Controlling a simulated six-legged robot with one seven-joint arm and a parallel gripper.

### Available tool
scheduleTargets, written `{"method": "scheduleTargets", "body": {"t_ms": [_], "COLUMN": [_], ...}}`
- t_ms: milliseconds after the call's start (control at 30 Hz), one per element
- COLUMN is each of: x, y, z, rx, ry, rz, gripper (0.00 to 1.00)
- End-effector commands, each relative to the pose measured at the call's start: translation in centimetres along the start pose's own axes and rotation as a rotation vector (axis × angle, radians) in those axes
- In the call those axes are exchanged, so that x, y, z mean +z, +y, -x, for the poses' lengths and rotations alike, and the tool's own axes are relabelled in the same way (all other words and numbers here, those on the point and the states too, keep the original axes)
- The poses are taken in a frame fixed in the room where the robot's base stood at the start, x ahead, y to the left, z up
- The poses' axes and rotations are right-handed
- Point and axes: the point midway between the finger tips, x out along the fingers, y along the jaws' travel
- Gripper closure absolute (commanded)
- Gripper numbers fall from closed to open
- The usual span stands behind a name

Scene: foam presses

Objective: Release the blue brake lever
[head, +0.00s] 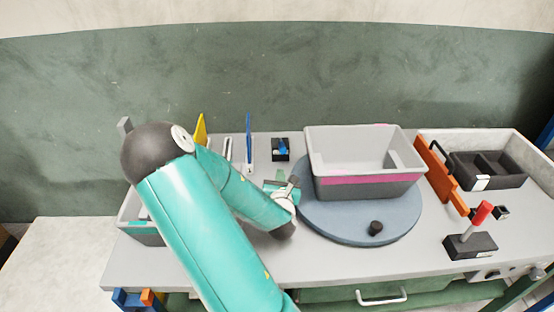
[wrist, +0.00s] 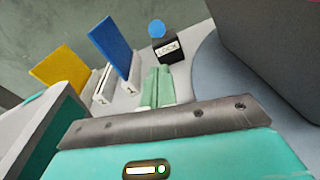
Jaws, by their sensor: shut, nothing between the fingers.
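The blue brake lever (head: 282,146) stands on a small black block at the back of the table, between the blue panel and the grey bin. In the wrist view its round blue top (wrist: 157,28) sits above the black block (wrist: 167,47) with a white label reading LOCK. My gripper (wrist: 157,70) has its green fingers together, empty, pointing toward the block and apart from it in the picture. In the head view my gripper (head: 277,187) is in front of the block, beside the turntable's left edge, partly hidden by my arm.
A blue-grey turntable (head: 330,227) bears a grey bin with a pink stripe (head: 365,180). A blue panel (head: 248,138) and a yellow panel (head: 200,130) stand upright left of the lever. A red-topped lever (head: 482,212) and a black tray (head: 515,177) are at the right.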

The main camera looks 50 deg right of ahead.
Motion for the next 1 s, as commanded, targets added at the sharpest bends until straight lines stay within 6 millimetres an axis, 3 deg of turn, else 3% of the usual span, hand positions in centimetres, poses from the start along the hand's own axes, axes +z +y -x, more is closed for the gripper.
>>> {"method": "scheduleTargets", "body": {"t_ms": [267,500,700,1000], "x": [0.0,-0.1,-0.1,-0.1], "y": [0.2,0.4,0.5,0.6], "z": [-2.0,-6.5,-9.2,-10.0], "rx": [0.001,0.002,0.002,0.002], "ry": [-0.001,0.000,0.001,0.002], "rz": [-0.001,-0.002,-0.002,-0.002], "gripper": [1.00,1.00,1.00,1.00]}}
